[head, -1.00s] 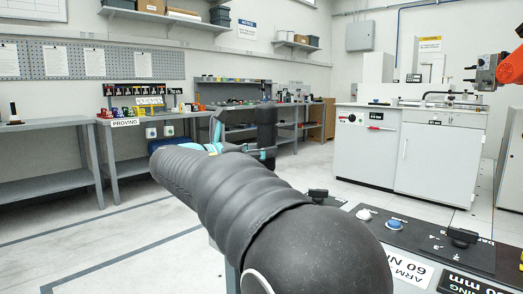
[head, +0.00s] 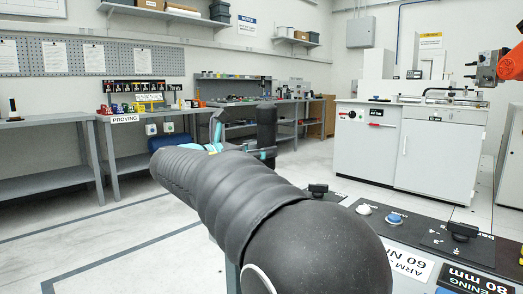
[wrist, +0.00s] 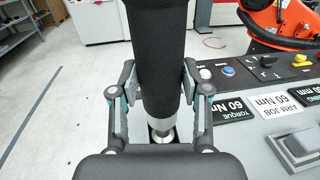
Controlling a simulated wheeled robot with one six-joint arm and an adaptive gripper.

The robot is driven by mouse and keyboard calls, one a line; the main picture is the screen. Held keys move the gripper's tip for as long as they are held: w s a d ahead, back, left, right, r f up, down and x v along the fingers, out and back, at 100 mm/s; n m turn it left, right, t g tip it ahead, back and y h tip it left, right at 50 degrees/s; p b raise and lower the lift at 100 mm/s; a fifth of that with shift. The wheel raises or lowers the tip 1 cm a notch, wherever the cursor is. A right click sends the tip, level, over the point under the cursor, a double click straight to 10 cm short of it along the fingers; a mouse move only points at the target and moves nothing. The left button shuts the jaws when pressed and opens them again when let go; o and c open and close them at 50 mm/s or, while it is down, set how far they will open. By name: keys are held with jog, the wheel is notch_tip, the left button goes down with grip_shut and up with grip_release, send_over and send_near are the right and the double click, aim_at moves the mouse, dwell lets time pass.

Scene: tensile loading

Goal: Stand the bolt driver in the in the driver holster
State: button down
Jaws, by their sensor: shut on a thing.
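The bolt driver (wrist: 157,55) is a thick black cylinder with a grey lower section and a silver tip. It stands roughly upright between the fingers of my gripper (wrist: 159,98), which is shut on it. In the head view the driver (head: 266,125) shows as a dark upright cylinder beyond my black-sleeved arm, at the gripper (head: 240,142). In the wrist view the silver tip is near a small dark patch, partly hidden by my gripper body. I cannot tell whether that patch is the driver holster; the holster is not clearly visible.
A control panel (head: 435,236) with knobs, a blue button and torque labels lies at the right. A grey-white machine cabinet (head: 368,155) stands behind it. Workbenches (head: 48,120) line the back left. Open floor (head: 70,222) spreads at the left.

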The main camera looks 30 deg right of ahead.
jog(key=shift+f+b, duration=0.35)
jog(key=shift+f, duration=0.45)
dwell(0.5)
jog(key=shift+c, duration=2.3)
grip_release()
jog(key=shift+f, duration=0.15)
jog(key=shift+a, duration=0.1)
jog(key=s+a, duration=0.2)
jog(key=a, duration=0.9)
jog(key=shift+s+a, duration=0.15)
jog(key=shift+a, duration=0.15)
